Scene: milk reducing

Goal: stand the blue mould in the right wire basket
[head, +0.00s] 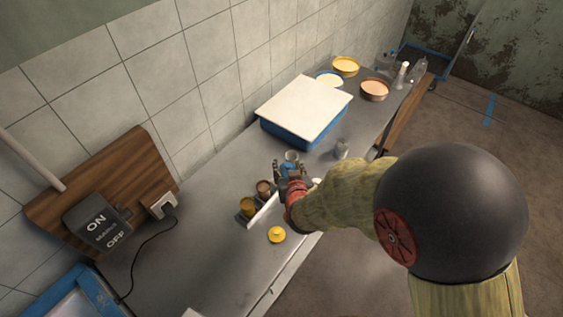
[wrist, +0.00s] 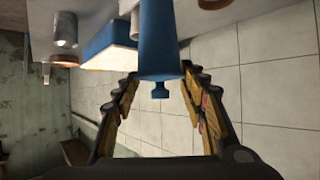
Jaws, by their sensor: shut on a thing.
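The blue mould (wrist: 160,40) shows in the wrist view as a tapered blue body with a small knob at one end. It sits between the two fingers of my gripper (wrist: 161,74), which are shut on it. In the head view my gripper (head: 291,170) is above the grey worktop, near the front of a blue tub, and only a little blue shows between its fingers. Part of the mould is hidden there by the gripper. I cannot make out a wire basket in either view.
A blue tub (head: 283,130) with a white top (head: 305,103) stands behind my gripper. Brown jar (head: 265,188) and amber jar (head: 248,207) stand close at left, a yellow round piece (head: 277,234) in front. A small metal piece (head: 342,149) stands right. Bowls (head: 375,90) stand farther back.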

